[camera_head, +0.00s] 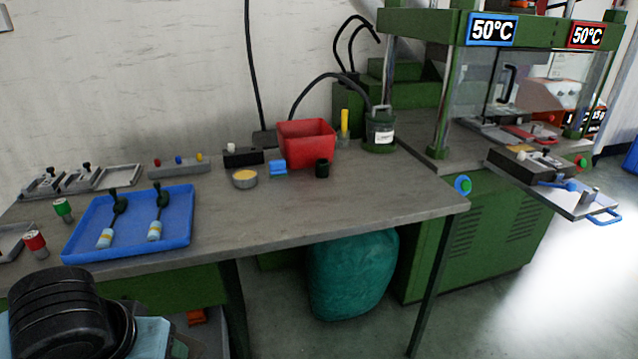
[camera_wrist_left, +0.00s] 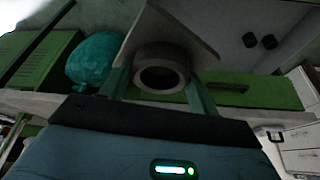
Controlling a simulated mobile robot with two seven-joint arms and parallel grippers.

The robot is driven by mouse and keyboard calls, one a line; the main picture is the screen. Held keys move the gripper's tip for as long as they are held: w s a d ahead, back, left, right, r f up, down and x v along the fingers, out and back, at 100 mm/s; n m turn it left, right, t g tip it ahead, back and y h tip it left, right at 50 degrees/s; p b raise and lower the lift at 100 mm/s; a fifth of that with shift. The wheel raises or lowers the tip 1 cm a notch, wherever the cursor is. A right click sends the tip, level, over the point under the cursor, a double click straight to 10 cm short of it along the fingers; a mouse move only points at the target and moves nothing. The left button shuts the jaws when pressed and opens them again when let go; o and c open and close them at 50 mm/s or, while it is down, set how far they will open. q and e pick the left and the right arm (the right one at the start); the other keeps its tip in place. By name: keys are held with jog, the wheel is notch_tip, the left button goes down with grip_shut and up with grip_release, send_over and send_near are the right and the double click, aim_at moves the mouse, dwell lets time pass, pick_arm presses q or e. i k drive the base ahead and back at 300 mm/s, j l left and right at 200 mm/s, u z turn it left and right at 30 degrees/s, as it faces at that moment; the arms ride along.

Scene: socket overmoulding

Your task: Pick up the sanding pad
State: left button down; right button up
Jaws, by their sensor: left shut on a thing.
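My left gripper (camera_wrist_left: 161,82) shows in the left wrist view, with one green finger on each side of a round grey ring-shaped piece. It is shut on this piece, which joins a flat pale plate. Together they look like the sanding pad (camera_wrist_left: 182,33). The pad is held up, clear of the surfaces behind it. In the head view my left arm enters at the bottom left corner, and neither its fingers nor the pad can be made out there. My right gripper is in neither view.
The grey workbench (camera_head: 330,212) holds a blue tray (camera_head: 127,243) with two dark-handled tools, a red bin (camera_head: 306,143), a small bowl (camera_head: 244,179) and a blue block (camera_head: 278,167). The bench's right front is clear. A green press stands at right; a teal bag (camera_head: 350,275) sits below.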

aim_at(198, 317)
jog(key=i+l+u, duration=0.15)
jog(key=l, duration=0.55)
jog(key=i+l+u, duration=0.15)
jog(key=l, duration=0.55)
jog(key=l+u, duration=0.2)
jog(key=l, duration=0.55)
